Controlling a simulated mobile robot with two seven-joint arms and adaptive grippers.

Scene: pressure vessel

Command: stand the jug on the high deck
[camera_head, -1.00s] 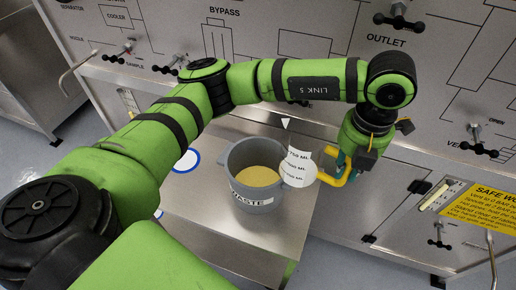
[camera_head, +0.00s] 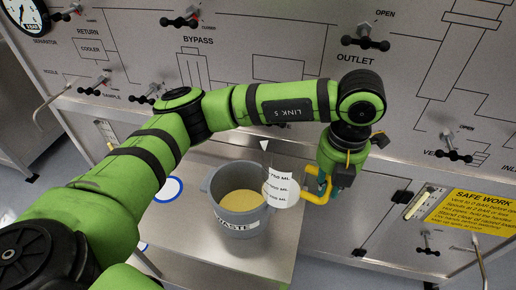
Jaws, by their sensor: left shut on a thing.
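The jug (camera_head: 283,189) is white with printed ML marks and a yellow handle (camera_head: 317,197). It is held at the right rim of the grey WASTE bucket (camera_head: 238,226), overlapping it in view, and looks nearly upright. I cannot tell whether they touch. My left gripper (camera_head: 324,184) is shut on the jug's handle, its fingers partly hidden by the handle and wrist. Yellowish material lies in the bucket. A steel bench top (camera_head: 188,222) carries the bucket; which surface is the high deck is not clear. My right gripper is not in view.
A steel panel with valve handles (camera_head: 364,38) and a dial (camera_head: 22,16) stands behind. A blue-ringed white disc (camera_head: 168,190) marks bare bench left of the bucket. A yellow SAFE WORK sign (camera_head: 462,215) is at right. My left arm crosses above the bench.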

